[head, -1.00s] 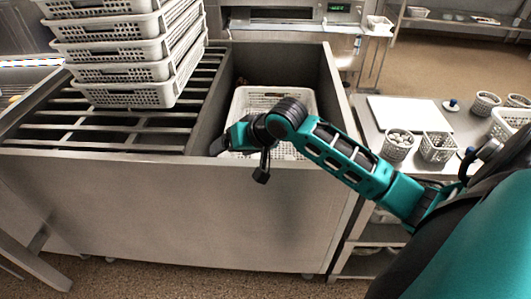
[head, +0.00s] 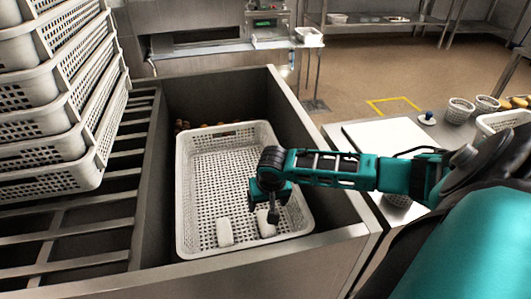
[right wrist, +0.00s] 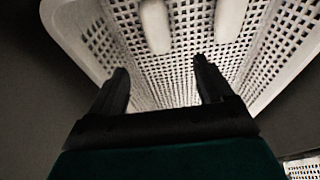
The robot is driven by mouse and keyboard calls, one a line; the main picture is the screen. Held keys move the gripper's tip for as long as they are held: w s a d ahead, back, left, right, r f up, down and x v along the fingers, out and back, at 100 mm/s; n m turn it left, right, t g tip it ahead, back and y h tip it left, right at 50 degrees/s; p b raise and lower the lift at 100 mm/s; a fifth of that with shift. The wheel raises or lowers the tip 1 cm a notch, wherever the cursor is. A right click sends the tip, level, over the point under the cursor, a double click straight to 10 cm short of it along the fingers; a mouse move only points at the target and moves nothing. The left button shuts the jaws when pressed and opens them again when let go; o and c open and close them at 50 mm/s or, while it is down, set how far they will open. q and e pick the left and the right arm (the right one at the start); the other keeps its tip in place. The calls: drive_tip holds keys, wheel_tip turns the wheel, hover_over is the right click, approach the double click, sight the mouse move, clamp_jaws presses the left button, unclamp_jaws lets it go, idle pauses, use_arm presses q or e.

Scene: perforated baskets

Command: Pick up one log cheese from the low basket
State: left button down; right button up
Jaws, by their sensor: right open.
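The low basket (head: 197,190) is a white perforated tray inside the deep steel bin in the head view. Two white log cheeses lie in its near end: a left one (head: 224,233) and a right one (head: 265,226), partly hidden by my gripper. My right gripper (head: 273,214) points down over the basket beside the right log. In the right wrist view the fingers of my right gripper (right wrist: 163,80) are apart with nothing between them. The left log (right wrist: 156,25) and the right log (right wrist: 229,20) lie beyond the fingertips. My left gripper is not in view.
Stacked white baskets (head: 60,130) stand on a slatted rack (head: 115,215) at left. The bin's steel walls (head: 300,120) surround the low basket. At right is a table with a white board (head: 385,140) and small baskets (head: 460,110). Small dark items (head: 182,126) lie behind the basket.

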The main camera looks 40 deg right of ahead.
drive_tip(key=b, duration=0.2)
hover_over(266, 224)
wheel_tip(266, 224, down, 7)
drive_tip(key=shift+r, duration=0.2)
drive_tip(key=x, duration=0.1)
drive_tip(key=b+x, duration=0.1)
drive_tip(key=x, duration=0.3)
drive_tip(key=shift+s+f+b, duration=0.1)
drive_tip(key=shift+s+b, duration=0.25)
drive_tip(key=shift+w+f, duration=0.1)
drive_tip(key=shift+f, duration=0.15)
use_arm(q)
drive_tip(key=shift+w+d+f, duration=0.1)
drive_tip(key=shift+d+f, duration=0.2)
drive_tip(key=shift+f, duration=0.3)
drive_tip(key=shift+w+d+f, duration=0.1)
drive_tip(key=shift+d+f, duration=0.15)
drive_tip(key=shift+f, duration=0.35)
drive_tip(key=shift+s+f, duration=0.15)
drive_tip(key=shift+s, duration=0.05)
use_arm(e)
drive_tip(key=c, duration=1.3)
drive_tip(key=shift+o, duration=0.2)
drive_tip(key=shift+r, duration=0.2)
